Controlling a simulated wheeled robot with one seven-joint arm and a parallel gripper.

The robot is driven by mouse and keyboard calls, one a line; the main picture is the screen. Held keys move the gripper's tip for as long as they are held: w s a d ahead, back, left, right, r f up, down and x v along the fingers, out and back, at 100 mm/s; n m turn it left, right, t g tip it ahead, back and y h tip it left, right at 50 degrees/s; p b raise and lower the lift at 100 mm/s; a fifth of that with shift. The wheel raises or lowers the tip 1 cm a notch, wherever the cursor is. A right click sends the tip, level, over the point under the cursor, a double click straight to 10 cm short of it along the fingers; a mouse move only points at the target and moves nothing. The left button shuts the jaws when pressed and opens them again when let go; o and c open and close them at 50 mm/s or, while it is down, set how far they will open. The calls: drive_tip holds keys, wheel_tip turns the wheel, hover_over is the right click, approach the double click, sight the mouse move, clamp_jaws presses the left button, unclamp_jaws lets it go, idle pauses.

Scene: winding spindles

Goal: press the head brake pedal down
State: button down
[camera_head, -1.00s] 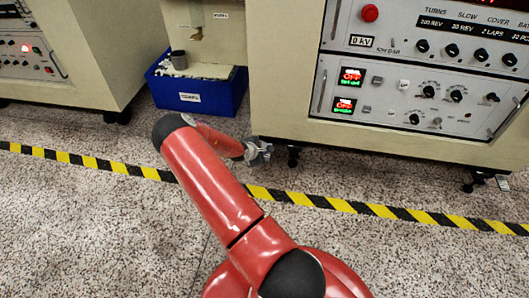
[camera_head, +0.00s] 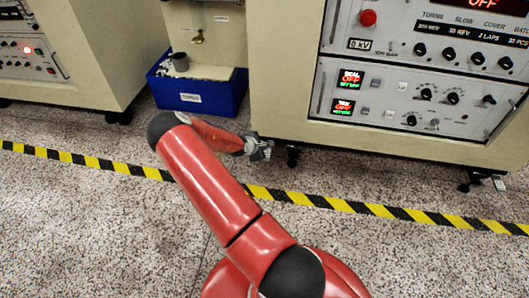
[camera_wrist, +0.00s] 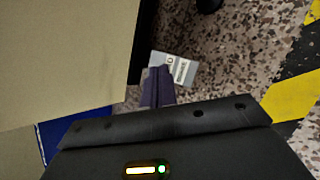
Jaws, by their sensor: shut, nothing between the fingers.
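A small grey pedal plate (camera_wrist: 176,67) with a partly covered label lies low by the cabinet's bottom edge in the wrist view. Only part of its lettering shows. My gripper (camera_wrist: 158,71) is shut and empty. Its fingertips overlap the plate's near edge in that view; I cannot tell whether they touch it. In the head view my gripper (camera_head: 263,151) is low beside the cabinet's left bottom corner. The plate there is hidden or too small to make out.
The winding machine cabinet (camera_head: 420,135) rises just right of my gripper, with a caster (camera_head: 292,155) beneath it. A blue bin (camera_head: 205,98) stands behind. Yellow and black floor tape (camera_head: 330,202) crosses in front. Another small pedal-like plate (camera_head: 500,184) sits at far right.

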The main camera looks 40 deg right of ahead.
wheel_tip(320, 180, up, 5)
drive_tip(key=p, duration=0.2)
drive_tip(key=shift+f+p, duration=0.15)
drive_tip(key=shift+p, duration=0.25)
